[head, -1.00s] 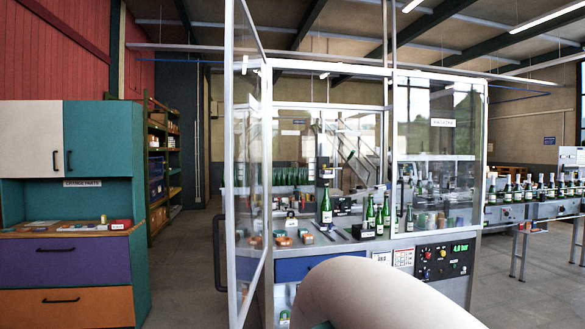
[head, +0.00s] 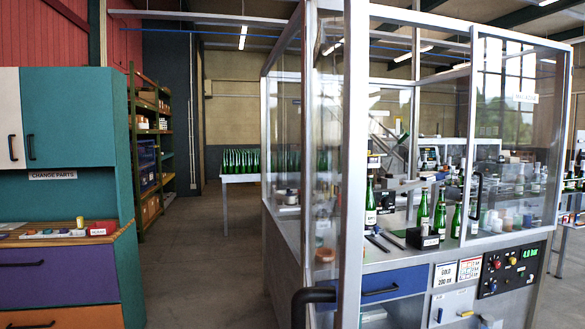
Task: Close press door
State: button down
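The press is a glass-walled cabinet on the right in the head view. Its left front glass door (head: 355,150) stands open, swung out toward me and seen at a steep angle. The door's thick grey free edge stands upright in front of the cabinet. A black curved handle (head: 312,296) sticks out to the left of this edge, low in the picture. Through the front opening, green bottles (head: 370,205) stand on the press table. The right front glass panel (head: 520,130) looks shut and carries a black handle (head: 478,195). My gripper is not in view.
A teal cabinet with purple and orange drawers (head: 60,270) stands at the left. The floor (head: 225,270) between it and the press is clear. Shelves (head: 150,150) and a table of green bottles (head: 242,178) are behind. A control panel (head: 510,268) is at the right.

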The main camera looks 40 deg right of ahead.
aim_at(323, 18)
jog(key=i+j+z, duration=0.15)
jog(key=i+z, duration=0.15)
jog(key=z, duration=0.15)
jog(key=i+j+z, duration=0.25)
jog(key=z, duration=0.2)
jog(key=i, duration=0.05)
